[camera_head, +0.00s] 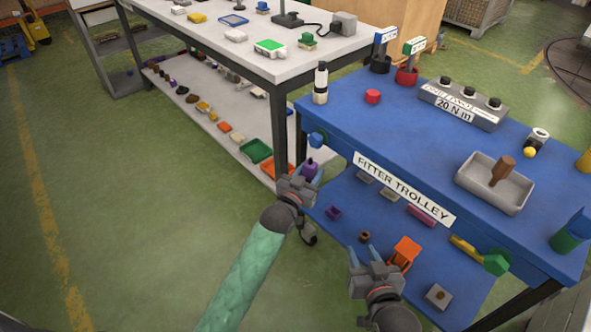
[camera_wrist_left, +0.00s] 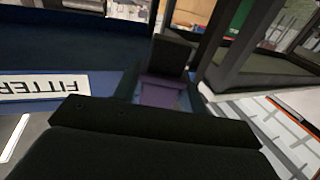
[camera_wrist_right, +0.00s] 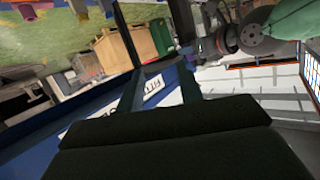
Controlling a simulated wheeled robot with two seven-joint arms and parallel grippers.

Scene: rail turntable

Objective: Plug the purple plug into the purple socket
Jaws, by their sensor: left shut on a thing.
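My left gripper (camera_head: 306,177) is at the left corner of the blue trolley, shut on a purple plug (camera_head: 311,168). The plug stands up between its fingers; in the left wrist view the purple body (camera_wrist_left: 160,92) shows between the fingers, topped by a dark part. A small purple piece (camera_head: 333,212) lies on the trolley's lower shelf; I cannot tell whether it is the purple socket. My right gripper (camera_head: 365,257) is open and empty in front of the trolley; its fingers stand apart in the right wrist view (camera_wrist_right: 160,90).
The blue trolley top (camera_head: 400,125) holds a grey tray (camera_head: 493,183), a red cap (camera_head: 373,96) and a grey block with black knobs (camera_head: 462,105). An orange piece (camera_head: 405,252) is beside my right gripper. A white-topped bench (camera_head: 240,50) stands behind. The green floor at left is clear.

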